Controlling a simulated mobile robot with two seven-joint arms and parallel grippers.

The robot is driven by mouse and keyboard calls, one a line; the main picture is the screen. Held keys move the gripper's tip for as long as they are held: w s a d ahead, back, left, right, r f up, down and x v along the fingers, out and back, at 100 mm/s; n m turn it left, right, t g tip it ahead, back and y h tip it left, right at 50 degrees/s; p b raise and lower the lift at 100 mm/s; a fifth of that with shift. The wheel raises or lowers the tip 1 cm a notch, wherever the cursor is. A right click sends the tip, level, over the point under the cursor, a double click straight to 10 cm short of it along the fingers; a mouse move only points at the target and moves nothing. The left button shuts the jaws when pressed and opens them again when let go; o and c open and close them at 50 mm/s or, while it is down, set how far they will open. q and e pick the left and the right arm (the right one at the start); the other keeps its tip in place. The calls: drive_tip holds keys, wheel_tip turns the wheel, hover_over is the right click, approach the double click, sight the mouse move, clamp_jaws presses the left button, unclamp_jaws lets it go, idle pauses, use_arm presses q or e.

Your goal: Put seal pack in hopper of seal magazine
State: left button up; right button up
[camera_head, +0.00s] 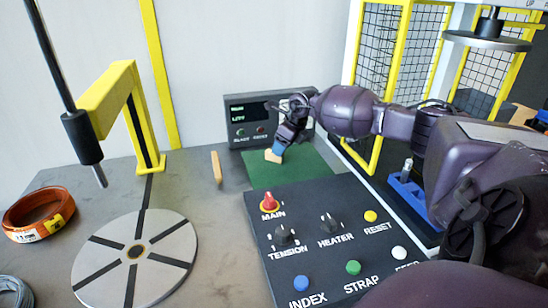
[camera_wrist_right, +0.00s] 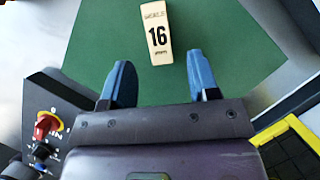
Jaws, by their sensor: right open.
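The seal pack is a tan block (camera_wrist_right: 156,33) marked 16, lying on a green mat (camera_wrist_right: 85,45) in the right wrist view. My right gripper (camera_head: 279,150) reaches in from the right with blue fingers pointing down. In the right wrist view its fingers (camera_wrist_right: 158,75) are spread apart, with the pack just ahead of and between the tips, not clamped. My left gripper is out of view. I cannot clearly identify the seal magazine's hopper.
A control panel (camera_head: 310,215) with knobs and buttons lies in front of the mat. A dark display box (camera_head: 250,112) stands behind it. A blue fixture (camera_head: 408,192) sits at right, by a yellow-framed mesh guard (camera_head: 384,60). A round turntable (camera_head: 110,262) and orange coil (camera_head: 38,208) are at left.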

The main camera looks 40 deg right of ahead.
sight(274, 156)
drive_tip(key=x, duration=0.4)
drive_tip(key=shift+w+f+b, duration=0.15)
drive_tip(key=shift+f+b, duration=0.05)
drive_tip(key=shift+b, duration=0.15)
drive_tip(key=shift+r, duration=0.1)
clamp_jaws()
